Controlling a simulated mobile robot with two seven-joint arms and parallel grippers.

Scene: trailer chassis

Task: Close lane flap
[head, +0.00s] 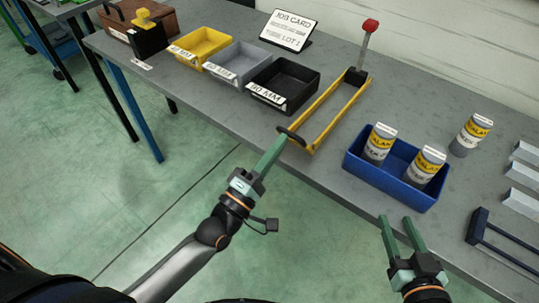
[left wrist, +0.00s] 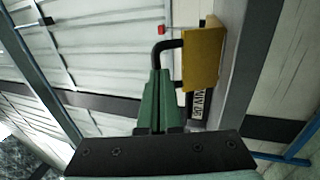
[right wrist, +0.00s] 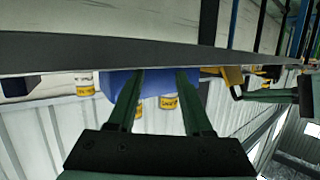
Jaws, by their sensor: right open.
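The yellow lane (head: 335,108) is a narrow open frame on the bench, with its front end at the bench edge. A black curved handle (head: 291,136) sticks out from that end. In the left wrist view the handle (left wrist: 166,44) is fixed to a yellow plate (left wrist: 201,62), which appears to be the lane flap. My left gripper (head: 278,145) has its fingers close together around the handle's free side; it also shows in the left wrist view (left wrist: 158,78). The flap's exact angle is hard to tell. My right gripper (head: 402,226) is open and empty, in front of the blue bin.
A black bin (head: 284,84) stands left of the lane, with grey (head: 237,64) and yellow (head: 203,47) bins beyond. A blue bin (head: 390,184) with two cans stands right. A red-knobbed lever (head: 366,45) rises at the lane's back. A dark-blue handled frame (head: 480,232) lies near the edge.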

